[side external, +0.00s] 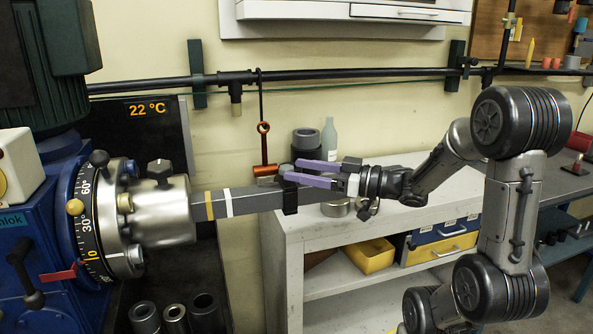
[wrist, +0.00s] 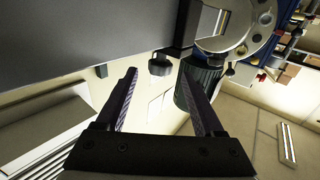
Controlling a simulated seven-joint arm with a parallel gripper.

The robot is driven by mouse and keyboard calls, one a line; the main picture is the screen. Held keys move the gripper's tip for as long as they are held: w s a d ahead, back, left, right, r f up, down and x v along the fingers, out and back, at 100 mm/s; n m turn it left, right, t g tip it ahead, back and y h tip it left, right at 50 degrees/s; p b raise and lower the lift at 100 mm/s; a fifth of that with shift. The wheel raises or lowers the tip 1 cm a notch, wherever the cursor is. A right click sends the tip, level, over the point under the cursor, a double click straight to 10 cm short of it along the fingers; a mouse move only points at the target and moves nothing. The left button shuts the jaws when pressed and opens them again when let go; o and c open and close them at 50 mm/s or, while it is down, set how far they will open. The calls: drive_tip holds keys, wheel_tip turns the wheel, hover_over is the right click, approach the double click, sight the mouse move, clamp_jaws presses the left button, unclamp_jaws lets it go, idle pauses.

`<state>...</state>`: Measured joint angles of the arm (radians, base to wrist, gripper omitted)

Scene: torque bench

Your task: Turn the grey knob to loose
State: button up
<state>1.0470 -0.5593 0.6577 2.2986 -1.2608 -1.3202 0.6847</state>
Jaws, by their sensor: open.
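A dark grey knob (side external: 159,170) stands on top of the silver chuck (side external: 163,210) at the left of the side view. My gripper (side external: 291,169), with purple fingers, is open and empty just above the long grey bar (side external: 240,202), to the right of the chuck. It also shows open in the wrist view (wrist: 159,68). No finger visibly touches the knob. I cannot read a loose marking.
The blue machine's black angle dial (side external: 84,218) sits left of the chuck. A black collar (side external: 290,197) rings the bar below my fingers. A red-orange hanging tool (side external: 265,168) is close to my fingertips. A white bench (side external: 350,229) stands behind the bar.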

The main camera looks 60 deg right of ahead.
drive_tip(key=r+t+h, duration=0.1)
drive_tip(key=r, duration=0.1)
drive_tip(key=a+r+t, duration=0.1)
drive_tip(key=r, duration=0.1)
drive_tip(key=w+a+r+t+h, duration=0.1)
drive_tip(key=r, duration=0.1)
drive_tip(key=shift+w+a+r+n+h, duration=0.1)
drive_tip(key=shift+a+r+n+h, duration=0.15)
drive_tip(key=shift+r+n+h, duration=0.05)
wheel_tip(320, 180, up, 3)
drive_tip(key=s+m+t+h, duration=0.1)
drive_tip(key=s+m+h, duration=0.2)
drive_tip(key=h, duration=0.3)
drive_tip(key=s+a+f+m+g, duration=0.2)
drive_tip(key=s+f+m+g, duration=0.25)
drive_tip(key=f, duration=0.55)
drive_tip(key=shift+n+g, duration=0.45)
drive_tip(key=x, duration=1.4)
drive_tip(key=shift+d+r, duration=0.1)
drive_tip(key=shift+r, duration=0.05)
drive_tip(key=shift+c, duration=0.2)
clamp_jaws()
